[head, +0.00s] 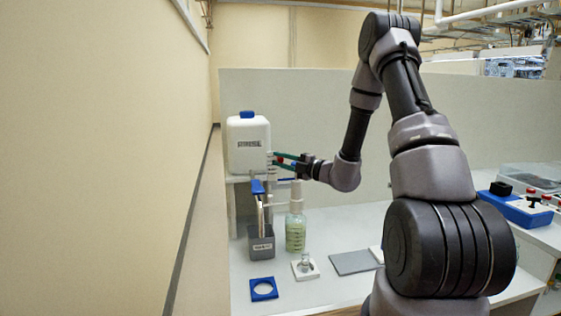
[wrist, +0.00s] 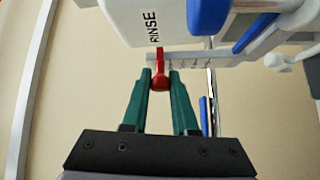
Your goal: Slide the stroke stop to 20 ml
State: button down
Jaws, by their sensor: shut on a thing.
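The stroke stop (wrist: 160,83) is a small red piece with a rounded end, at the left part of a pale graduated bar (wrist: 190,60) in the wrist view. The bar's tick labels are too small to read. My gripper (wrist: 160,75) has green fingers, one on each side of the red stop, and is shut on it. In the head view my gripper (head: 276,160) reaches left to the dispenser's column, just right of the white RINSE container (head: 248,145). The stop is mostly hidden there.
A wall is close on the left.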

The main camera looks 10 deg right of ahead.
jog(key=shift+f, duration=0.85)
jog(key=c, duration=0.7)
grip_release()
jog(key=v, duration=1)
jog(key=shift+s+d, duration=0.25)
jog(key=shift+d, duration=0.05)
